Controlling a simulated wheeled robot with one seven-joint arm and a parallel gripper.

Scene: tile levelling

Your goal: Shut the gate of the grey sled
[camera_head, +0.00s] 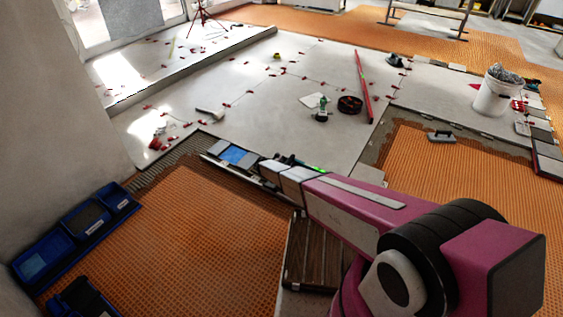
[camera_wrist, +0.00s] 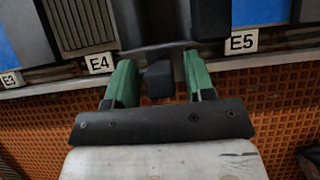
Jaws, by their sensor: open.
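My gripper (camera_wrist: 158,72) shows in the wrist view as two green fingers standing apart, open and empty. A small dark block (camera_wrist: 160,84) lies between them; I cannot tell whether either finger touches it. Beyond it, between the E4 and E5 labels, is a dark grey assembly (camera_wrist: 165,47) with upright parts, which may be the grey sled. Its gate cannot be made out clearly, nor whether it is open or shut. In the head view my arm reaches to a row of units with a blue panel (camera_head: 236,155), and hides the spot at its end.
A pale rail carries labels E4 (camera_wrist: 98,63) and E5 (camera_wrist: 241,42); a ribbed tray (camera_wrist: 80,22) and a blue panel (camera_wrist: 258,10) flank the assembly. Orange matting (camera_head: 205,225) covers the near floor. Blue bins (camera_head: 87,220) stand left. A white bucket (camera_head: 492,98) stands right.

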